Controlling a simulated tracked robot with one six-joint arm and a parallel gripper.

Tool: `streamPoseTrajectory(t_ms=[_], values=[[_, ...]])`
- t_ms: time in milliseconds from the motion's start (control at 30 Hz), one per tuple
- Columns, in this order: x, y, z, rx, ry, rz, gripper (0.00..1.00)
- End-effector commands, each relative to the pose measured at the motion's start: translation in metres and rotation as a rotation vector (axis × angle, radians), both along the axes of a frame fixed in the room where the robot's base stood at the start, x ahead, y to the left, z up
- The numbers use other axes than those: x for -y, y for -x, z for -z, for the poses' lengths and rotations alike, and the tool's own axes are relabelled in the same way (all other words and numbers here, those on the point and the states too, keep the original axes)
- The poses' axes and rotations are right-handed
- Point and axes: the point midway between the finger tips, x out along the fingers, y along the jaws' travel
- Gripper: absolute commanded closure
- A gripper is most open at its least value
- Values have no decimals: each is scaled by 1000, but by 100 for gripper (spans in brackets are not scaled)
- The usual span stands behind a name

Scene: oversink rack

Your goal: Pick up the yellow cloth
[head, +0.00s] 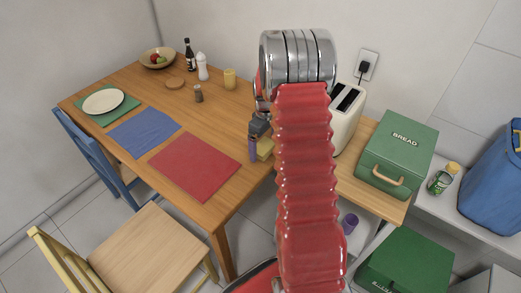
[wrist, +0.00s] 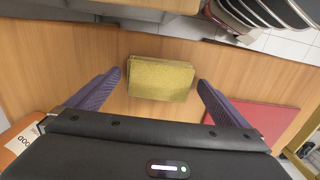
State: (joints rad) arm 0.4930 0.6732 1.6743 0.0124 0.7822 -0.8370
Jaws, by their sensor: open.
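The yellow cloth (wrist: 161,79) looks like a thick folded block and lies on the wooden table. In the head view the cloth (head: 266,148) shows only partly, beside my arm near the table's right end. My gripper (wrist: 158,80) is open, with one purple finger to the left of the cloth and one to the right in the wrist view. There is a gap between each finger and the cloth. In the head view one purple finger of my gripper (head: 252,150) shows just left of the cloth; the other is hidden.
A red placemat (head: 195,165) lies left of the cloth, with a blue placemat (head: 144,132) beyond. A white toaster (head: 346,115) and a green bread box (head: 397,152) stand to the right.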

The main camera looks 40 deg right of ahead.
Motion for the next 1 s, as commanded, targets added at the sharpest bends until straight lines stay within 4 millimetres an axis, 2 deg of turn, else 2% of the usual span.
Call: streamPoseTrajectory(t_ms=[133,633,1000], values=[[0,0,7,0,0,0,0],[0,0,7,0,0,0,1],[0,0,7,0,0,0,27]])
